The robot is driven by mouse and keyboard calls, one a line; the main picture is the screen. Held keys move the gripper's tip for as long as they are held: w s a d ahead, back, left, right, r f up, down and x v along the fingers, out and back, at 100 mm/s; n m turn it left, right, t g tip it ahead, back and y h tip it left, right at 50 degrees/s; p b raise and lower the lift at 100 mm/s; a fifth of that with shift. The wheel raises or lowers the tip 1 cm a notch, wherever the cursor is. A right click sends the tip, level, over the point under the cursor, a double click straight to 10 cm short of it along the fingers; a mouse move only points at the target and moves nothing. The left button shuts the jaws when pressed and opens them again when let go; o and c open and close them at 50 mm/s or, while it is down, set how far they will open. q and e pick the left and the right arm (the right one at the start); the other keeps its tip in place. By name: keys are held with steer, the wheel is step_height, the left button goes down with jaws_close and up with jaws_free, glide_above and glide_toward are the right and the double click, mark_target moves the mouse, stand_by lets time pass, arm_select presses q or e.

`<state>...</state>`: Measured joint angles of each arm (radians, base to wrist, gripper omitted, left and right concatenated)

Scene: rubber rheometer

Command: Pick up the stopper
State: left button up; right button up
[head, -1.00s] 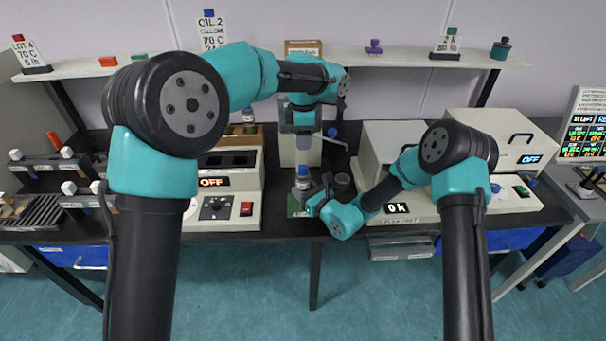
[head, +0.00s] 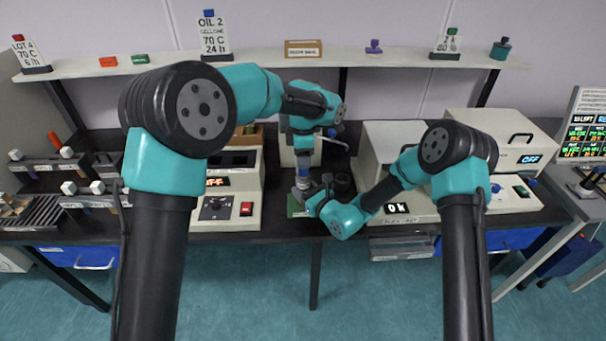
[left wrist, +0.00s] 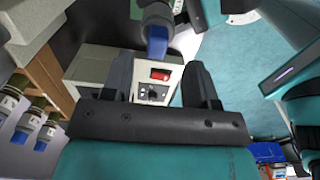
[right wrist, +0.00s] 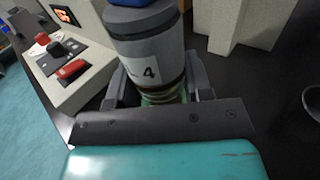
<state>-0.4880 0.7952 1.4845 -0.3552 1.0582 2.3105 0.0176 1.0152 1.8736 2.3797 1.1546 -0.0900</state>
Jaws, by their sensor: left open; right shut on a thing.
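A grey vial (head: 303,184) with a blue stopper stands upright over a green pad (head: 294,208) on the bench. In the right wrist view the vial (right wrist: 150,55) carries a label with a 4, and the stopper (right wrist: 130,2) is cut off at the top edge. My right gripper (right wrist: 158,82) is shut around the vial's lower part. My left gripper (head: 303,155) is open, pointing down just above the vial. In the left wrist view the blue stopper (left wrist: 157,42) lies ahead between the open fingers (left wrist: 158,75), seemingly without contact.
Another device reading Ok (head: 398,209) is to the right. A dark cup (head: 342,184) stands close beside the vial. A shelf (head: 270,64) with cards and stoppers runs behind.

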arm_select(q)
steer(key=shift+w+f, duration=0.1)
steer(key=shift+f, duration=2.5)
steer(key=shift+c, duration=0.2)
jaws_close()
steer(key=shift+r, duration=0.15)
step_height(320, 180, up, 10)
steer(key=shift+f, duration=0.1)
steer(key=shift+r, duration=2.5)
